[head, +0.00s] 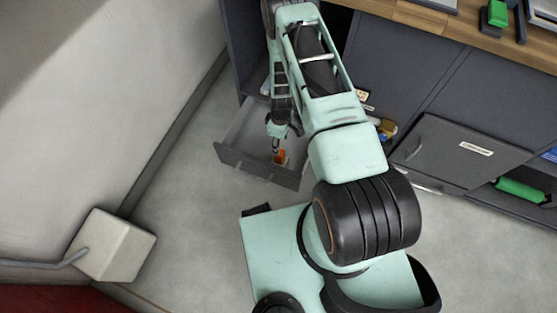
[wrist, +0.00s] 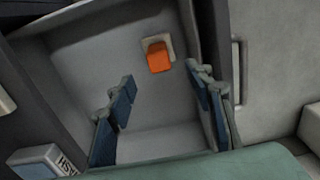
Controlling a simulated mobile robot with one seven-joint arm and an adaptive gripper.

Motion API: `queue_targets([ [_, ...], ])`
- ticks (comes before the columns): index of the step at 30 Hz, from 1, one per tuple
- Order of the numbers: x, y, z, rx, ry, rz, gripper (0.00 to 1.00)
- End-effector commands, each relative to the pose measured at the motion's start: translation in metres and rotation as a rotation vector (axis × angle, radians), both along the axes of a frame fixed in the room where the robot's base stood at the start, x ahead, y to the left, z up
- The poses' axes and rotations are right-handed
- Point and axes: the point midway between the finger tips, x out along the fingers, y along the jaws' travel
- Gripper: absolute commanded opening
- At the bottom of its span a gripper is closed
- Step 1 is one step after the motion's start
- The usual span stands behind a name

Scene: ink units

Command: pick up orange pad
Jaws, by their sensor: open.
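The orange pad (wrist: 158,58) is a small block in the open drawer (wrist: 90,58). In the wrist view it lies near the drawer's upper right wall, against or on a small pale piece (wrist: 169,46). In the head view the orange pad (head: 281,157) shows just right of my gripper (head: 275,146), partly hidden by it. In the wrist view my gripper (wrist: 163,100) is open and empty, its blue-padded fingers apart at the drawer. The pad lies beyond the fingertips, with a gap to them.
A grey cabinet (head: 395,65) with a wooden top (head: 480,38) stands behind the drawer. Its right side has another open front (head: 450,150) and a green object (head: 520,190). A white wall (head: 100,90) and a pale box (head: 112,245) are at left. Bare floor lies before the drawer.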

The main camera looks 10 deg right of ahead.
Motion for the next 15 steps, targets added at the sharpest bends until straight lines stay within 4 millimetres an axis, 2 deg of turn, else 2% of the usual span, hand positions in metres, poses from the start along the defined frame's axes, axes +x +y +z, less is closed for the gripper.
queue_targets([
  [9,-0.001,0.000,-0.049,0.000,0.001,0.002,0.48],
  [15,0.000,0.000,-0.063,0.000,0.001,0.000,0.48],
])
